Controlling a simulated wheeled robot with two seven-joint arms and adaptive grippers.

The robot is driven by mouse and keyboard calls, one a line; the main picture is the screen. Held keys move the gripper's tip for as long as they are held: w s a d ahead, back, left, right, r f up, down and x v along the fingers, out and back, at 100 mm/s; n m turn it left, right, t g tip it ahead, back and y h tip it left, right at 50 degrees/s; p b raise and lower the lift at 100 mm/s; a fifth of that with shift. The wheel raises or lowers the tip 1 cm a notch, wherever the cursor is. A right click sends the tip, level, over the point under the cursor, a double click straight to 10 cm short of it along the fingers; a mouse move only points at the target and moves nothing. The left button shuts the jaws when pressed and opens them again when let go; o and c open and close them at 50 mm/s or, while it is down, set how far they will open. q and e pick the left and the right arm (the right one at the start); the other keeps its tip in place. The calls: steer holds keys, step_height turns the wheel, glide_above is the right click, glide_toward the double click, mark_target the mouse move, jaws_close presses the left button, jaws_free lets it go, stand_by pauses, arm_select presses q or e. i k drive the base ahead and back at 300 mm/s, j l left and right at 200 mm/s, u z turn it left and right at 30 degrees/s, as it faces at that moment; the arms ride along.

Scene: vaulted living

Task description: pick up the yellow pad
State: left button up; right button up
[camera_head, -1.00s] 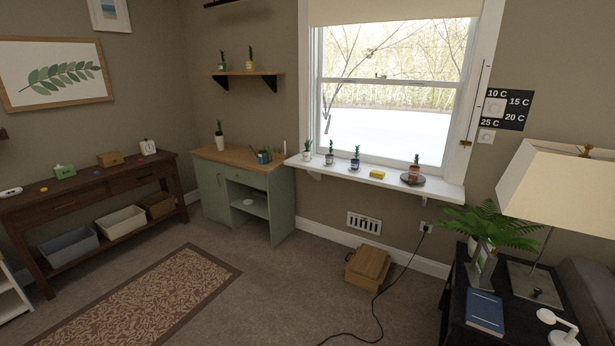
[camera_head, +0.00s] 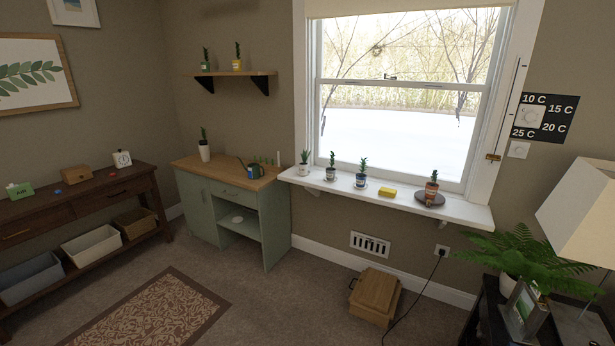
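The yellow pad (camera_head: 387,195) is a small yellow block lying on the white windowsill (camera_head: 460,208). It sits between a plant in a blue pot (camera_head: 361,178) on its left and a plant in a terracotta pot (camera_head: 431,190) on its right. It appears apart from both pots. Neither of my grippers shows in the head view.
A wooden box (camera_head: 375,296) stands on the floor below the sill, with a black cord (camera_head: 420,290) beside it. A green cabinet (camera_head: 232,208) stands left of the sill. A dark side table with a fern (camera_head: 510,255) is at right.

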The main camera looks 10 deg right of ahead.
mark_target(387, 191)
steer(key=i+z, duration=0.2)
steer(key=i, duration=0.3)
steer(key=i+j+z, duration=0.15)
steer(key=i, duration=0.3)
steer(key=i+j+z, duration=0.2)
steer(key=i+z, duration=0.25)
steer(key=i+j+z, duration=0.65)
steer(key=z, duration=0.2)
steer(key=i+j+z, duration=0.2)
steer(key=j+z, duration=0.2)
steer(key=j, duration=0.25)
steer(key=i+j+z, duration=0.15)
steer(key=j, duration=0.25)
steer(key=i+j+z, duration=0.1)
steer(key=j, duration=0.3)
